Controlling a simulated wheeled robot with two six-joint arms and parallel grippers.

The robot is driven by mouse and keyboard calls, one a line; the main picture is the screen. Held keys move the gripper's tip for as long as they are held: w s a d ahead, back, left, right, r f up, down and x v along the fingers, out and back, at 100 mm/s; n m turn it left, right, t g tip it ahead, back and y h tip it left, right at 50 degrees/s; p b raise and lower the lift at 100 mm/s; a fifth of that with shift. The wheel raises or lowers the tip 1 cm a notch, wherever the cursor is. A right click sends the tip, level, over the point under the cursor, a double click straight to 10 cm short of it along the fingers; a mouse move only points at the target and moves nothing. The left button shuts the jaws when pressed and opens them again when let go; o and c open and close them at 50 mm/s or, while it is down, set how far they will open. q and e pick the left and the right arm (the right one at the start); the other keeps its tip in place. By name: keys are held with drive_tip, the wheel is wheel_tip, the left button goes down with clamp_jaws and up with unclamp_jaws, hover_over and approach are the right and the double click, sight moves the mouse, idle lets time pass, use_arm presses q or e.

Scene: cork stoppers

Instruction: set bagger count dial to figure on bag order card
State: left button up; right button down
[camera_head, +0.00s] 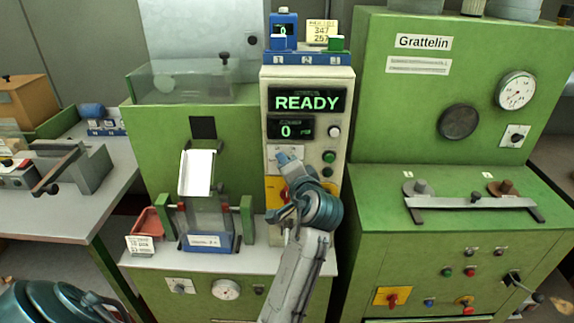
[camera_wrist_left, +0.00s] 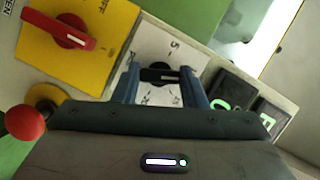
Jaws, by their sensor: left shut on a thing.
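The count dial's white plate (camera_head: 272,152) is on the front of the pale control column, below the counter display (camera_head: 291,128), which reads 0. My left gripper (camera_head: 284,159) reaches up to it and covers most of it. In the left wrist view, my left gripper (camera_wrist_left: 160,76) is shut on the dial's black knob (camera_wrist_left: 158,74), one blue finger on each side. A 5 shows on the plate (camera_wrist_left: 172,47); other marks are partly hidden. A small white card (camera_head: 140,245) stands by the red tray; its print is too small to read. My right gripper is not in view.
A large display (camera_head: 307,101) reads READY. A yellow plate with a red switch (camera_wrist_left: 70,30) lies close beside the dial. A red ball knob (camera_wrist_left: 25,122) is near my gripper. A yellowish card (camera_head: 322,32) stands on top.

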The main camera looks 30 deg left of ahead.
use_arm(q)
drive_tip(key=shift+n+h, duration=0.3)
drive_tip(key=shift+n, duration=0.2)
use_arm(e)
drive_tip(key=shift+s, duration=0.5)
use_arm(q)
drive_tip(key=shift+f, duration=0.1)
drive_tip(key=o, duration=1)
drive_tip(key=shift+p, duration=0.3)
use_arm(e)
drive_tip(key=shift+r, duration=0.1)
